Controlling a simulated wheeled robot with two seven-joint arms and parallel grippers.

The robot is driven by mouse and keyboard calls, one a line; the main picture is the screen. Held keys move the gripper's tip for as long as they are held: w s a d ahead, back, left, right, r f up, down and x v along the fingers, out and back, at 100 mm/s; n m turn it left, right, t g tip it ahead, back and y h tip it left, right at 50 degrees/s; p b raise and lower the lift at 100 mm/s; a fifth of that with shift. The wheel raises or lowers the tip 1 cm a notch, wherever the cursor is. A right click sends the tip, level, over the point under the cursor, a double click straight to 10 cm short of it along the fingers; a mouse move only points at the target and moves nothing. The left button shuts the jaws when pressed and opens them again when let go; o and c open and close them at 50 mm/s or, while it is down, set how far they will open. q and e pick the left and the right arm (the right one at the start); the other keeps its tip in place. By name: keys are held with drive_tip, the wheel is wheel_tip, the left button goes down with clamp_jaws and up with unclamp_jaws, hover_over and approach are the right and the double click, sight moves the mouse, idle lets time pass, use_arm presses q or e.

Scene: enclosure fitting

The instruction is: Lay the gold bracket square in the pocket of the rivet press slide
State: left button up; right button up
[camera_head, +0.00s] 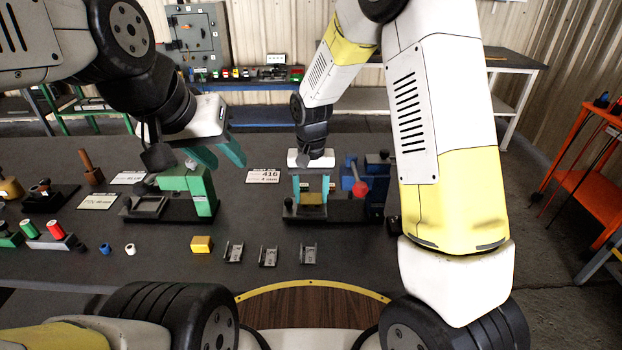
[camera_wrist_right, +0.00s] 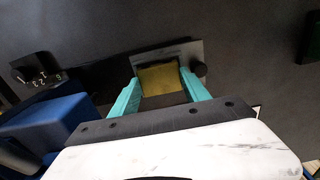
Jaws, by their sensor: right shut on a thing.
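The gold bracket (camera_head: 312,198) is between the teal fingers of my right gripper (camera_head: 312,190), which is shut on it. It is at the dark slide (camera_head: 290,212) of the blue press (camera_head: 376,178) with the red-knobbed lever. In the right wrist view the gold bracket (camera_wrist_right: 160,79) lies between the fingertips, over or in the dark slide (camera_wrist_right: 178,49). The pocket is largely hidden beneath it, so I cannot tell whether it is seated. My left gripper (camera_head: 228,163) is open and empty, above and beside the green press (camera_head: 190,188).
Several small parts lie along the front of the table: a yellow block (camera_head: 201,244), grey brackets (camera_head: 268,257), and blue and white rings (camera_head: 130,249). A label card (camera_head: 263,176) lies between the presses. Dark fixtures (camera_head: 48,199) stand at left. The front right of the table is mostly clear.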

drive_tip(key=shift+f, duration=0.45)
idle(0.4)
drive_tip(key=shift+r, duration=0.1)
drive_tip(key=shift+r, duration=0.35)
drive_tip(key=shift+a, duration=0.1)
idle(0.5)
drive_tip(key=shift+f, duration=0.45)
idle(0.9)
drive_tip(key=shift+r, duration=0.1)
drive_tip(key=shift+r, duration=0.35)
drive_tip(key=o, duration=1.7)
